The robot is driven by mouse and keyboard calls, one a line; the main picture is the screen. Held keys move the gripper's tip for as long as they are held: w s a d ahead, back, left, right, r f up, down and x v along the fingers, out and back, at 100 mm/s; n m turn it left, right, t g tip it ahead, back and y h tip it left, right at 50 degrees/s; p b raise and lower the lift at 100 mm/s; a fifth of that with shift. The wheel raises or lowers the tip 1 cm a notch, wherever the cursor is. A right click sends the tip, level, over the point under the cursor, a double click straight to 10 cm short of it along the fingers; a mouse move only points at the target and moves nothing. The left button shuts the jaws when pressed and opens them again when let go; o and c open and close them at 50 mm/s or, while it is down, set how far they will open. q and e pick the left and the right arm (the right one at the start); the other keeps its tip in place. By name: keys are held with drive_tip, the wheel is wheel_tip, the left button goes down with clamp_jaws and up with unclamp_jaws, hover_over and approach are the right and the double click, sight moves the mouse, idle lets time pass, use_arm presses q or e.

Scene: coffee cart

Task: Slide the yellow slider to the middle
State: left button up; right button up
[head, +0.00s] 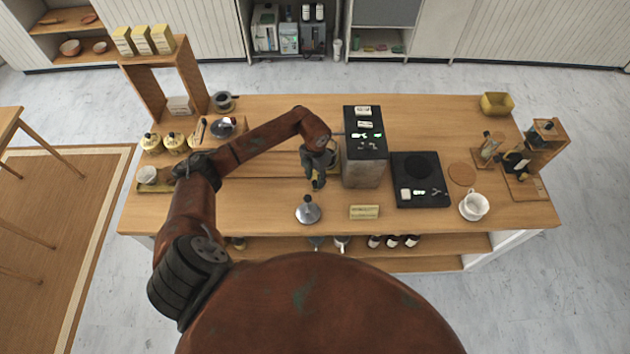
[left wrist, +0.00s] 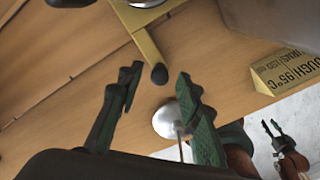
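A yellow bar with a dark rounded end (left wrist: 148,44), which seems to be the yellow slider, shows in the left wrist view between and just beyond my left gripper's fingers. In the head view a small yellow part (head: 316,182) shows at the left gripper, mostly hidden by it. My left gripper (left wrist: 157,82) is open, with its fingers on either side of the bar's dark end and a gap visible on both sides. It also shows in the head view (head: 317,186), left of the black-topped machine (head: 365,145). My right gripper (left wrist: 271,128) appears small and open in the left wrist view.
A silver round object (head: 308,212) stands just in front of the left gripper. A yellow sign (head: 364,212) stands to its right. A black scale-like plate (head: 421,180) and a white cup (head: 474,205) are further right. The counter's left front is clear.

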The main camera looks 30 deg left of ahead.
use_arm(q)
drive_tip(key=shift+f, duration=1.3)
drive_tip(key=shift+c, duration=0.6)
clamp_jaws()
